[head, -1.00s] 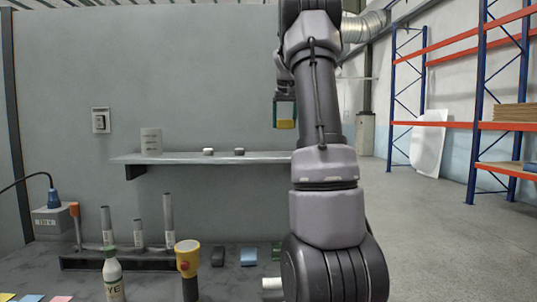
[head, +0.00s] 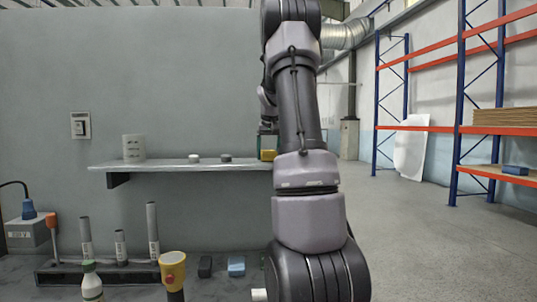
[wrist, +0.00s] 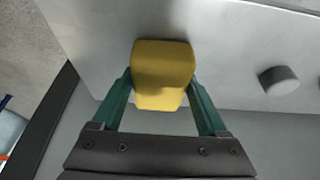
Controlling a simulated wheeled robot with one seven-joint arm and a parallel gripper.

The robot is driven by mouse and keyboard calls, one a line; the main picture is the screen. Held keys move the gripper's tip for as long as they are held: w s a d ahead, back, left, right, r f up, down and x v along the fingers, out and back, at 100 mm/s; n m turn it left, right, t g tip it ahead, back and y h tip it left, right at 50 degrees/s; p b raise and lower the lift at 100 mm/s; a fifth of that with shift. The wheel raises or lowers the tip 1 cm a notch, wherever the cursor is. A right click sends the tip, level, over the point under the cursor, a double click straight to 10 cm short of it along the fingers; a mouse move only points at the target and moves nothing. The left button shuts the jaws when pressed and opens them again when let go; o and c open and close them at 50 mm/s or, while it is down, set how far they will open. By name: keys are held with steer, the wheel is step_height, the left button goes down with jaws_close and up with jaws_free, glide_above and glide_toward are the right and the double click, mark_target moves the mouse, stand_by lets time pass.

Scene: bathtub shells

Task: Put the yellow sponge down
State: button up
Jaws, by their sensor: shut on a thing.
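The yellow sponge (wrist: 162,75) is between the green fingers of my gripper (wrist: 163,92) in the wrist view. My gripper is shut on it. In the head view the sponge (head: 268,155) shows at the right part of the wall shelf (head: 180,167), partly hidden by my arm. It is at about the height of the shelf top. I cannot tell whether it touches the shelf. In the wrist view the pale shelf surface (wrist: 225,50) lies behind the sponge.
A white cylinder (head: 133,147), a small white piece (head: 194,158) and a small dark piece (head: 225,158) stand on the shelf. Below are a rack of tubes (head: 120,247), a white bottle (head: 91,281) and a yellow-topped tool (head: 173,270). Shelf space beside the dark piece is clear.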

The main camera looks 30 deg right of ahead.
steer(key=o, duration=1.1)
steer(key=shift+f, duration=0.1)
steer(key=v, duration=1.2)
steer(key=s+a+t+y, duration=0.1)
steer(key=s+a, duration=0.4)
steer(key=a, duration=0.3)
steer(key=s+a+f+y, duration=0.1)
steer(key=s+a+f, duration=0.2)
steer(key=s+a, duration=0.3)
steer(key=s+a+f+t+y, duration=0.1)
steer(key=s+a+f, duration=0.2)
steer(key=s+a, duration=0.4)
steer(key=s+a+f+n+t+y, duration=0.1)
steer(key=s+a+f, duration=0.2)
steer(key=s+a, duration=0.4)
steer(key=shift+s+a+f, duration=0.15)
steer(key=shift+s+a, duration=0.1)
steer(key=shift+a, duration=0.35)
